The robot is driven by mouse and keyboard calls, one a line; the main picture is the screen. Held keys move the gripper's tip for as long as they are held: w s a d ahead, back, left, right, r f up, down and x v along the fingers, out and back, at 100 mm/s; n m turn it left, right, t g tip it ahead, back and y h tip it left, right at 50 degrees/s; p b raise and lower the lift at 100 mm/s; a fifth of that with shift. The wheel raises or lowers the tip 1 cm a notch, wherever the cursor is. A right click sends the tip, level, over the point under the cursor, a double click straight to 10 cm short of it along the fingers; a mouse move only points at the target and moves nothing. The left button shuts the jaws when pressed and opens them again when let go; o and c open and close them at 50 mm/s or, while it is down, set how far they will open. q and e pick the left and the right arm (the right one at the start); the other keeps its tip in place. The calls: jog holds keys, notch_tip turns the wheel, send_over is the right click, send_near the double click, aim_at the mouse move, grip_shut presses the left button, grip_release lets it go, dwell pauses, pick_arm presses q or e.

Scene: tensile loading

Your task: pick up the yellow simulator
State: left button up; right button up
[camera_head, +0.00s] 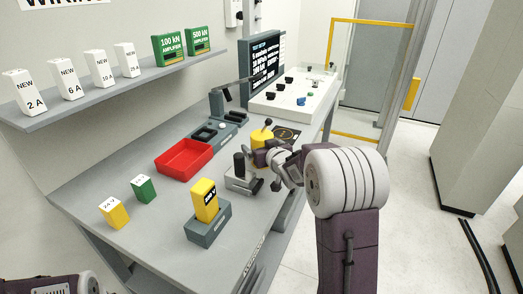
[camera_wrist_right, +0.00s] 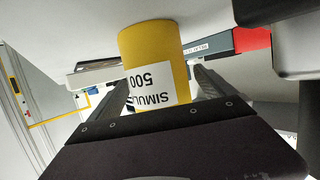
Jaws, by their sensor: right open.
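The yellow simulator is a yellow cylinder (camera_head: 261,137) standing on the bench, partly hidden by my right gripper (camera_head: 272,156). In the right wrist view the simulator (camera_wrist_right: 152,48) shows a white label reading "SIMU" and "500". My right gripper (camera_wrist_right: 163,88) is open there, with one dark finger on each side of the cylinder. I cannot tell whether either finger touches it. Part of my left arm shows at the bottom left of the head view; its gripper is out of view.
A grey fixture (camera_head: 240,178) stands close to the right gripper. A red tray (camera_head: 184,157), a yellow block on a grey base (camera_head: 207,232), and small green (camera_head: 143,190) and yellow (camera_head: 114,214) boxes stand on the bench. A white control panel (camera_head: 290,97) and a screen (camera_head: 262,65) are behind.

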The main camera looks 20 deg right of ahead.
jog(key=shift+s+r, duration=0.1)
jog(key=shift+s, duration=0.05)
jog(key=c, duration=2)
notch_tip(320, 180, up, 10)
jog(key=p, duration=0.4)
jog(key=shift+f+p, duration=0.2)
jog(key=shift+p, duration=0.1)
jog(key=shift+r, duration=0.35)
